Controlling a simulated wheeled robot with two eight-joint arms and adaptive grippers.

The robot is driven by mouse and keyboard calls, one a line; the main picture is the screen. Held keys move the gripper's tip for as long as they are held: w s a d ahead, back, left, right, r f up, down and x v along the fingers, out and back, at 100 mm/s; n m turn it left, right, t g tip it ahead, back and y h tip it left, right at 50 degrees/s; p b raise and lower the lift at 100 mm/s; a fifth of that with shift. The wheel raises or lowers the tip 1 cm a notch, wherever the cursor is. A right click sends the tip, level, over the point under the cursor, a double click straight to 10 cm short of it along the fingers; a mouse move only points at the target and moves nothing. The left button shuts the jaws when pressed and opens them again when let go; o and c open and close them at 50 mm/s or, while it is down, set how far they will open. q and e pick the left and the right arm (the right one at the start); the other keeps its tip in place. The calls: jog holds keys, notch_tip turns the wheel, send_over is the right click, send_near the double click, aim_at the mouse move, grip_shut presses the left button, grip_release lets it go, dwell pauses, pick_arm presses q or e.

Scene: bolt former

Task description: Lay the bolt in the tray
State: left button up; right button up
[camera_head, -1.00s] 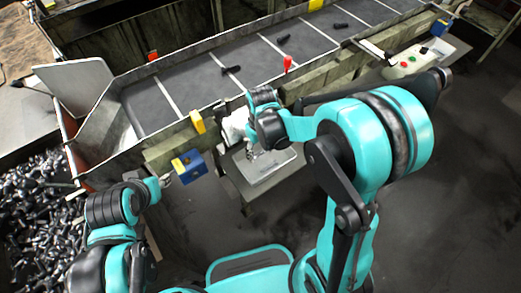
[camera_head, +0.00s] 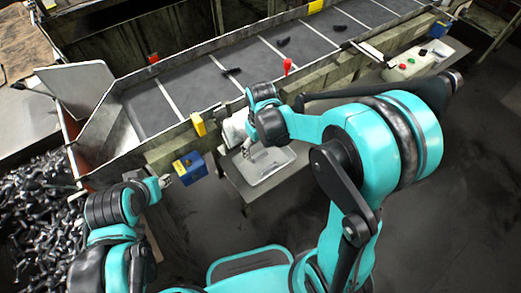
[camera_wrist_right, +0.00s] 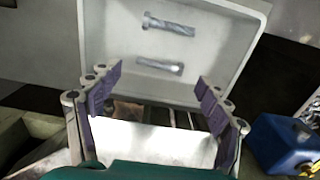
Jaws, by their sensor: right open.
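The light grey tray (camera_head: 262,178) sits on a stand below the conveyor's near side. In the right wrist view the tray (camera_wrist_right: 235,50) holds two metal bolts lying apart: an upper bolt (camera_wrist_right: 170,27) and a lower bolt (camera_wrist_right: 160,67) near the tray's near wall. My right gripper (camera_wrist_right: 160,92) is open and empty, with its fingers spread on either side at the tray's near edge. In the head view my right gripper (camera_head: 250,150) is over the tray's left part, partly hidden by its own wrist. My left gripper (camera_head: 165,181) is beside the blue box, too small to read.
The blue box (camera_head: 191,170) with a yellow face is left of the tray; it also shows in the right wrist view (camera_wrist_right: 285,145). The conveyor (camera_head: 190,85) carries several dark bolts. A control box (camera_head: 408,65) stands at right. A heap of bolts (camera_head: 40,205) lies at left.

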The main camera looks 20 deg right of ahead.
aim_at(261, 157)
notch_tip(261, 157, up, 9)
jog(key=p, duration=0.2)
jog(key=s+d+r+m+t, duration=0.4)
jog(key=s+r+t, duration=0.2)
jog(key=s, duration=0.4)
jog(key=shift+s+d+r+t, duration=0.2)
jog(key=shift+d+t, duration=0.15)
jog(key=shift+t, duration=0.25)
notch_tip(261, 157, down, 6)
jog(key=b, duration=0.5)
jog(key=shift+b, duration=0.4)
jog(key=shift+f, duration=0.15)
